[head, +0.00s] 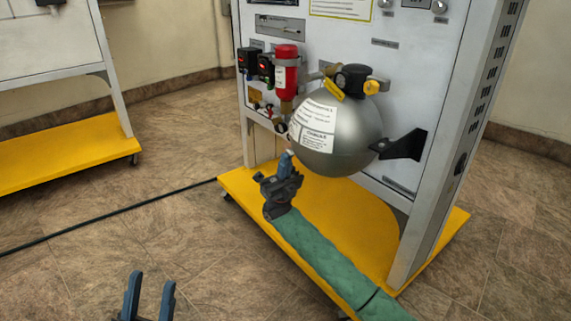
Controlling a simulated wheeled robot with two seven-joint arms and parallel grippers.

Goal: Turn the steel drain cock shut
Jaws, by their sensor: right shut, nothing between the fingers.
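A grey steel sphere (345,140) with white labels is mounted on the front of the white panel. My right gripper (286,160) points up at the sphere's lower left side, with its fingers together and nothing visible between them. A small fitting with a dark round end (281,127) sits at the sphere's left edge, just above the fingertips. I cannot make out the steel drain cock for certain; the sphere and gripper may hide it. I cannot tell whether the fingertips touch anything. My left gripper (149,294) is at the bottom left, fingers apart and empty, over the floor.
A red cylinder (286,75) and dark gauges with red displays (247,62) are left of the sphere. A black valve with yellow parts (352,78) tops the sphere. A black bracket (403,147) juts out at right. A yellow base (335,220) lies below. A cable (110,213) crosses the floor.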

